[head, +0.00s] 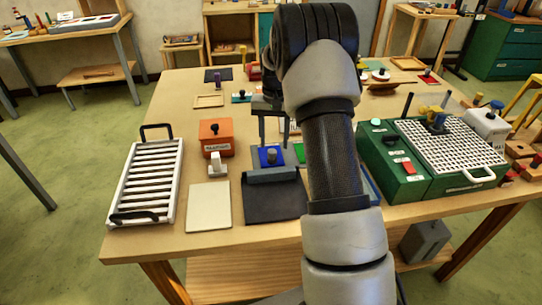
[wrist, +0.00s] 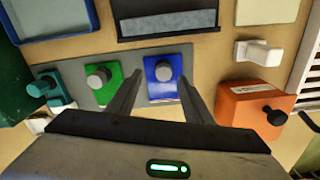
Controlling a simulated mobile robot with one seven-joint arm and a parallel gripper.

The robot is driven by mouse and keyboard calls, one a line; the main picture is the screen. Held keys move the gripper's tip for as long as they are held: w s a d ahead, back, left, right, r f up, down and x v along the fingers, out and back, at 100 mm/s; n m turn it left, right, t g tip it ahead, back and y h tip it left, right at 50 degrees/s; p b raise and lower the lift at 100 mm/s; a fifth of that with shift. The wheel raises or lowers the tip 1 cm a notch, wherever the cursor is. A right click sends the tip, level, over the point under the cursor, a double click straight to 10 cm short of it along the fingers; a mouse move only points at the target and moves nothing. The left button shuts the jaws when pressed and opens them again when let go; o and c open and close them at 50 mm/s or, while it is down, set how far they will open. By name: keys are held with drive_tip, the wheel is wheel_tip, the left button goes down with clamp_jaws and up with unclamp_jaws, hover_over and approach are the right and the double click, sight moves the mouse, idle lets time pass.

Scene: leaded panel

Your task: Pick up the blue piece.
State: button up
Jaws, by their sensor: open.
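The blue piece (head: 264,161) is a flat blue square with a grey knob on top. In the wrist view the blue piece (wrist: 161,90) shows between the two fingers of my gripper (wrist: 160,85), beside a green piece (wrist: 104,88) with a similar knob. My gripper (head: 274,142) is open and empty, with its fingers pointing down over the blue piece. I cannot tell how high the fingertips are above it.
An orange box (head: 216,138) and a white block (head: 217,170) stand left of the blue piece. A white slatted rack (head: 148,180) lies farther left. A green case (head: 440,180) stands right. A pale square (head: 208,208) lies in front.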

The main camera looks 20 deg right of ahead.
sight(272, 151)
drive_tip(key=f, duration=0.5)
drive_tip(key=shift+s+a+f, duration=0.1)
drive_tip(key=shift+a, duration=0.25)
drive_tip(key=shift+c, duration=0.3)
drive_tip(key=c, duration=1)
